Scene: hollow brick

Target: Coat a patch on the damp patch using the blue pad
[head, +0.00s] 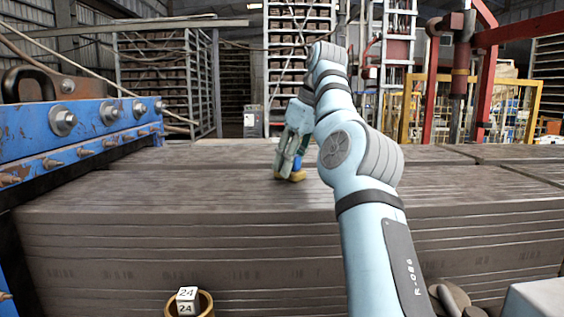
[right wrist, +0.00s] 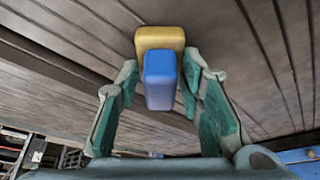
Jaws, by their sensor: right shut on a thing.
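My right gripper (head: 290,158) is low over the stacked grey-brown slabs, pointing down, and is shut on the blue pad (head: 297,163). In the right wrist view the pad has a blue block (right wrist: 160,82) between the two green-lined fingers of the gripper (right wrist: 167,88). A yellow part (right wrist: 159,38) sits at its far end, facing the slab surface. In the head view the yellow part (head: 291,176) is at the slab top; whether it touches is hard to tell. I cannot make out a damp patch. My left gripper is out of view.
The slab stack (head: 180,190) has a broad, bare, ribbed top. A blue bolted machine frame (head: 75,128) borders it on the left. A round brown container (head: 204,303) with a white cube (head: 187,300) marked 24 is at the front. Racks and a red frame stand behind.

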